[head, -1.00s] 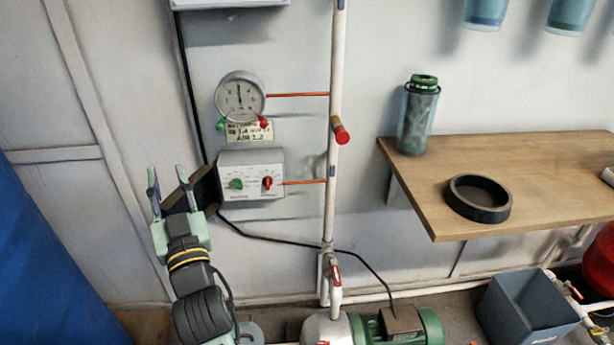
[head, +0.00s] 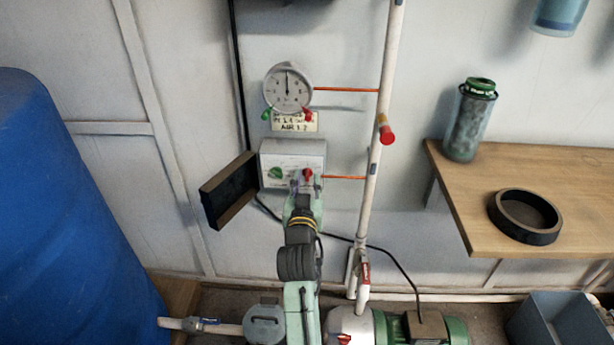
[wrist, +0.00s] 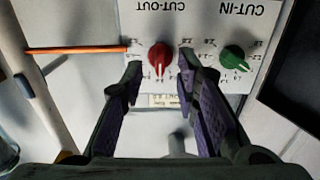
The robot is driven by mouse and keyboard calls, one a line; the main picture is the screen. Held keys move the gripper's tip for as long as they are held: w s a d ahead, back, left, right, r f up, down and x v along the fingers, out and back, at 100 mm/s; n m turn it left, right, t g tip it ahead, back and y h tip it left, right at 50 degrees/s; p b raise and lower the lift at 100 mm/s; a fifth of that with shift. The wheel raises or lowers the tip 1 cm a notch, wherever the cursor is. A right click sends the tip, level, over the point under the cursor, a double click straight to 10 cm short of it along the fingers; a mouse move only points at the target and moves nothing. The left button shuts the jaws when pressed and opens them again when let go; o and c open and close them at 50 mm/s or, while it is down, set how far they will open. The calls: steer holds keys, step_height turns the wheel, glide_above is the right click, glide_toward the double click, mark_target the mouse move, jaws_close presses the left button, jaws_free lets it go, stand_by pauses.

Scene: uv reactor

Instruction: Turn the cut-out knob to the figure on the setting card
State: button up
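The red cut-out knob (head: 308,174) sits on the right of the grey control box (head: 293,151). In the wrist view, which is upside down, the red knob (wrist: 158,56) is under the "CUT-OUT" label. Its white mark points down in that picture. My gripper (head: 305,188) is at the box front. In the wrist view my gripper (wrist: 161,68) is open, one finger each side of the red knob, apparently with gaps. The setting card (head: 294,121) hangs below the gauge; its last line seems to read "AIR 1.2", the rest is blurred.
The green cut-in knob (wrist: 233,58) is close beside one finger. A round gauge (head: 288,88) is above the card. A dark open box-like flap (head: 229,190) juts out left of the control box. A white vertical pipe (head: 374,180) stands to the right.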

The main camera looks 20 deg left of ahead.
steer(key=shift+w+a, duration=0.25)
steer(key=shift+w, duration=0.45)
steer(key=shift+c, duration=0.4)
jaws_close()
